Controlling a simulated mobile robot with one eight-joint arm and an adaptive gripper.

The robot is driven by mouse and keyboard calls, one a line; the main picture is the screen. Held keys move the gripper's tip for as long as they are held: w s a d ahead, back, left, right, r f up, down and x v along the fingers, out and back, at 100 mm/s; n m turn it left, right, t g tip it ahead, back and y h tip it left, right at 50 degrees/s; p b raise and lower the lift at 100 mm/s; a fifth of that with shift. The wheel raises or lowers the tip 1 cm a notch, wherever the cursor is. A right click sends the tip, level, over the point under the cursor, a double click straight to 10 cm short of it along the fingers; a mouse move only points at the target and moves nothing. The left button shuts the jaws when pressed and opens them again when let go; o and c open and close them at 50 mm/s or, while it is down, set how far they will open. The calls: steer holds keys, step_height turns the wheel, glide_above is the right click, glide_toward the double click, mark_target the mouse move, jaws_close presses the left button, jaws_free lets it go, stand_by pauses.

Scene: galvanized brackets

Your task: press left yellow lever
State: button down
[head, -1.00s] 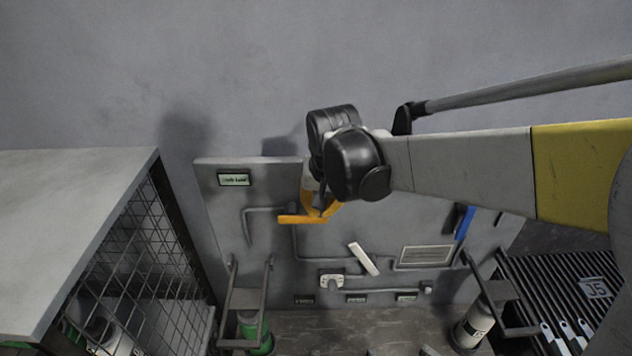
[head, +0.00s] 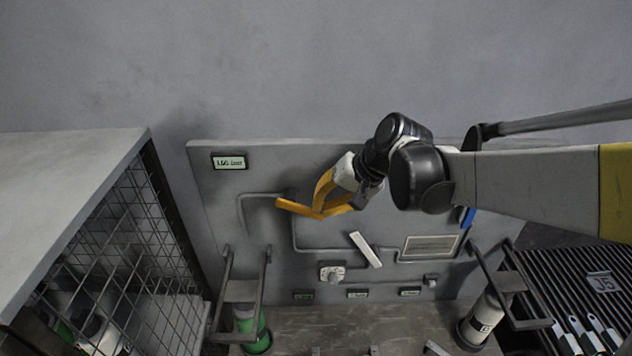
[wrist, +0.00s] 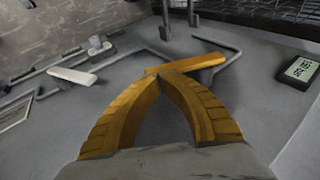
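A yellow lever (head: 294,206) is mounted on the upper left of the grey wall panel (head: 218,205), sloping down to the right. It also shows in the wrist view (wrist: 200,63), just beyond my fingertips. My gripper (head: 318,213) has orange-yellow fingers and reaches in from the right, with its tips at the lever's right end. In the wrist view my gripper's (wrist: 153,74) two fingertips meet, with nothing visible between them. The tips overlap the lever's near end there and appear to touch it; the exact contact is hidden.
A white lever (head: 365,249) is lower right on the panel, with a blue handle (head: 468,217) further right. Grey pipes run across the panel. A label display (head: 229,161) is at its top left. A mesh cage (head: 120,245) stands left; a slatted rack (head: 575,290) lies right.

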mark_target(323, 218)
step_height(323, 218, down, 3)
steer(key=y+b, duration=0.3)
steer(key=b, duration=0.1)
steer(key=shift+a+r, duration=0.1)
steer(key=y+b, duration=0.1)
steer(key=b, duration=0.1)
steer(key=f+y+b, duration=0.1)
steer(key=b, duration=0.1)
steer(key=shift+w+a+f+m+t, duration=0.1)
steer(key=shift+a+f+m+t, duration=0.2)
steer(key=shift+a+m+t, duration=0.1)
steer(key=a+y+b, duration=0.1)
steer(key=y+b, duration=0.1)
steer(key=a+f+y+b, duration=0.1)
steer(key=y+b, duration=0.1)
steer(key=b, duration=0.1)
steer(key=shift+m+t, duration=0.3)
steer(key=shift+m, duration=0.1)
